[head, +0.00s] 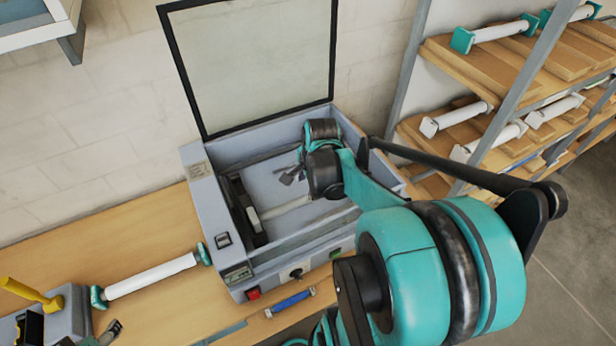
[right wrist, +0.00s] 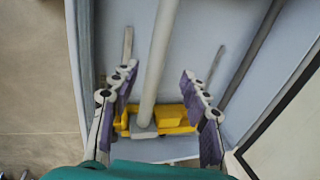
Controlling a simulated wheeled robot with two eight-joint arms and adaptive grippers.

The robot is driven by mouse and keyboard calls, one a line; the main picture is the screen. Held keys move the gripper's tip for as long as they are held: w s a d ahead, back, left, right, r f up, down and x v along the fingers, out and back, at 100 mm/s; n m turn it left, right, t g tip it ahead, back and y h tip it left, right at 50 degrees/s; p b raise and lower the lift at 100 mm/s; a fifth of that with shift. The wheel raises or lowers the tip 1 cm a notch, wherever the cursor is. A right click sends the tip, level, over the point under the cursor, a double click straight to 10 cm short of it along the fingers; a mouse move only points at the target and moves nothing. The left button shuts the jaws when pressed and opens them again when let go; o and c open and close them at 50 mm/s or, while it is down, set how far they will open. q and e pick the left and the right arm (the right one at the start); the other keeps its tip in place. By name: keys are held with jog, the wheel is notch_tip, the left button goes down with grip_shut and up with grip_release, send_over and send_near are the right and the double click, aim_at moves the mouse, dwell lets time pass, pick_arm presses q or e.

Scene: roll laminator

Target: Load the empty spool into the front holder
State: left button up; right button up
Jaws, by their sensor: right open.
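A thin, pale bare spool (head: 285,208) is inside the open grey laminator (head: 213,185). In the right wrist view the spool (right wrist: 158,65) runs lengthwise between my fingers, its near end at a yellow holder (right wrist: 172,118). I cannot tell whether that end is seated in the holder. My right gripper (head: 290,176) is inside the machine above the spool. In the wrist view my right gripper (right wrist: 160,97) is open, its fingers apart on either side of the spool. My left gripper (head: 112,334) shows only in part at the bottom left; its jaws are unclear.
A white roll with teal ends (head: 150,277) lies on the wooden table (head: 150,235) left of the machine. The lid (head: 255,60) stands raised. A blue-handled tool (head: 290,303) lies in front. Shelves with several rolls (head: 455,117) stand at the right.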

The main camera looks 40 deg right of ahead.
jog(key=s+a+r+n+t, duration=0.1)
jog(key=a+r+n+t, duration=0.1)
jog(key=a+n, duration=0.8)
jog(key=a+r+n+t+y, duration=0.1)
jog(key=a+r+n, duration=0.3)
jog(key=a+n, duration=0.7)
jog(key=shift+s+a+r+n+t, duration=0.15)
jog(key=shift+s+a+n+t, duration=0.2)
jog(key=shift+t, duration=0.35)
jog(key=shift+s, duration=0.1)
